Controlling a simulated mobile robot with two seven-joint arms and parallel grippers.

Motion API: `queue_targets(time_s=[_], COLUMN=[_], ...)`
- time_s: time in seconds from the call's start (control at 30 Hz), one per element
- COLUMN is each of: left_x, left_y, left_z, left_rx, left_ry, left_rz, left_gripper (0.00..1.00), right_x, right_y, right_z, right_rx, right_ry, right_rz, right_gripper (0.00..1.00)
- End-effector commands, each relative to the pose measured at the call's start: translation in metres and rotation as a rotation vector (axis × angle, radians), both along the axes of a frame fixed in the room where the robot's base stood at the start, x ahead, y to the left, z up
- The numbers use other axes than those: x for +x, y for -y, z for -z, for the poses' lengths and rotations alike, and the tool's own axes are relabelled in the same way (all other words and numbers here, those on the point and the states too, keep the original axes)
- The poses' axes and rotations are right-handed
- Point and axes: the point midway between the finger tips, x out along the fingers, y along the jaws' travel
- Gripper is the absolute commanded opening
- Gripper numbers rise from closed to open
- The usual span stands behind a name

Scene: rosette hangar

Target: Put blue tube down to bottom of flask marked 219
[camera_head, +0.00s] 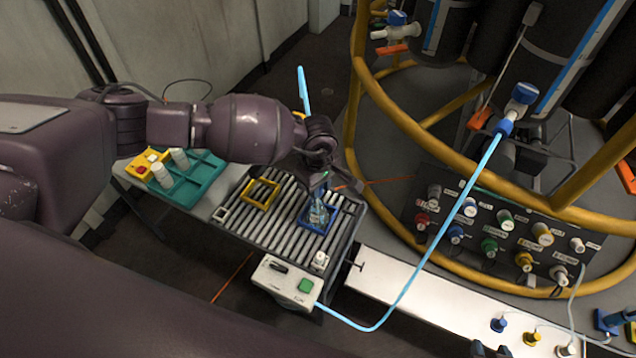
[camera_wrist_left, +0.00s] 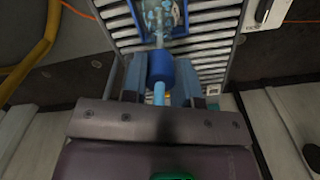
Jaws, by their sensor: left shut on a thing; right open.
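My left gripper (camera_head: 318,182) is shut on the blue tube, over the roller table. In the left wrist view its fingers (camera_wrist_left: 160,80) close around a dark blue sleeve on the light blue tube (camera_wrist_left: 158,94). The tube's upper part (camera_head: 303,88) rises behind my wrist in the head view. A clear glass flask (camera_head: 318,214) stands in a blue square frame (camera_head: 306,222) just below the gripper. I cannot read its mark or tell how deep the tube's lower end sits. My right gripper (camera_head: 491,350) shows only its dark tips at the bottom edge, apart and empty.
A yellow frame (camera_head: 261,193) lies on the rollers, left of the blue one. A control box (camera_head: 287,284) with a green button is at the front. A teal tray (camera_head: 190,185) is left. Another light blue hose (camera_head: 430,252) loops from a valve. A yellow railing (camera_head: 355,120) stands right.

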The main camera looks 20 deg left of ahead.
Motion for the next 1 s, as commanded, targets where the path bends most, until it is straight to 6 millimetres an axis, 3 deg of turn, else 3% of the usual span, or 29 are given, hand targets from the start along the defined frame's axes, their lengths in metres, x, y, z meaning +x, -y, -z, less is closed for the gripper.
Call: queue_targets(time_s=[0.77,0.8,1.0], left_x=[0.0002,0.0002,0.0001], left_y=[0.0,0.0,0.0], left_z=[0.0052,0.0051,0.0052], left_rx=[0.0,0.0,0.0], left_ry=[0.001,0.001,0.001], left_rz=[0.0,0.0,0.0], left_gripper=[0.09,0.31,0.57], right_x=[0.006,0.0054,0.0003], right_y=[-0.0011,-0.001,-0.0002], right_z=[0.0013,0.0016,0.0038], right_rx=[0.0,0.0,0.0], right_ry=[0.009,0.008,-0.002], right_rz=[-0.004,-0.004,-0.001], right_gripper=[0.43,0.43,0.43])
